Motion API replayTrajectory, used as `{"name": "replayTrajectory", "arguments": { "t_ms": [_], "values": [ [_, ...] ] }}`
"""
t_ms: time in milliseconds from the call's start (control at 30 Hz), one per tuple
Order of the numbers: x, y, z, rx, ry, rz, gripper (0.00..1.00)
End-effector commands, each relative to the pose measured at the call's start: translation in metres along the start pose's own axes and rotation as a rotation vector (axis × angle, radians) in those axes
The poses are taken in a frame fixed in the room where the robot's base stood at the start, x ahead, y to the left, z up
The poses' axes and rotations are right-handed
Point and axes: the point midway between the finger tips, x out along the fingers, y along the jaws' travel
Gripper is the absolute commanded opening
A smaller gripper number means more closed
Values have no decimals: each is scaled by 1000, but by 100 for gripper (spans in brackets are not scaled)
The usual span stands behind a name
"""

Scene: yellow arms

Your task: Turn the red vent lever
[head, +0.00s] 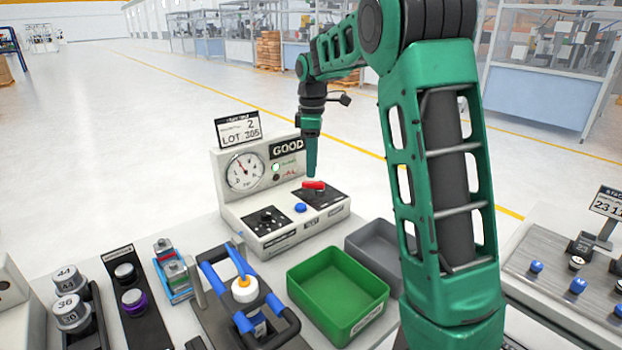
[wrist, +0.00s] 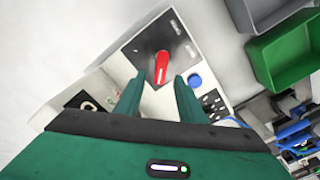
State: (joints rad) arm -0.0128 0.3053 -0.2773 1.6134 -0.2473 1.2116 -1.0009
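The red vent lever (head: 313,185) sits on a black plate on top of the white test station (head: 290,239). In the wrist view the red lever (wrist: 161,68) lies just beyond my fingertips, its near end roughly centred between them. My gripper (head: 310,172) points down above the lever in the head view. In the wrist view my gripper (wrist: 157,84) shows two green fingers apart with nothing between them. Whether the fingertips are level with the lever I cannot tell.
A blue button (head: 300,208) and a black knob (head: 266,218) are beside the lever's plate. A gauge (head: 245,172) and a GOOD panel stand behind. A green bin (head: 305,282) and a grey bin (head: 362,240) lie in front. A blue-handled fixture (head: 215,277) is at the front left.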

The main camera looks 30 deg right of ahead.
Motion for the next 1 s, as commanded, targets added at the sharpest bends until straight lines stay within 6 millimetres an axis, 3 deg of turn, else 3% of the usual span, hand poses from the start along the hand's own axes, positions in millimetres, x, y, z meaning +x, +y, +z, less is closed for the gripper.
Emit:
{"name": "replayTrajectory", "arguments": {
  "t_ms": [100,300,700,867,1000],
  "values": [
    [21,0,1,1,-2,-3,36],
    [41,0,2,3,0,-1,36],
    [47,0,2,4,0,0,36],
    [47,0,2,4,0,0,0],
    [47,3,5,6,0,1,0]
  ]
}}
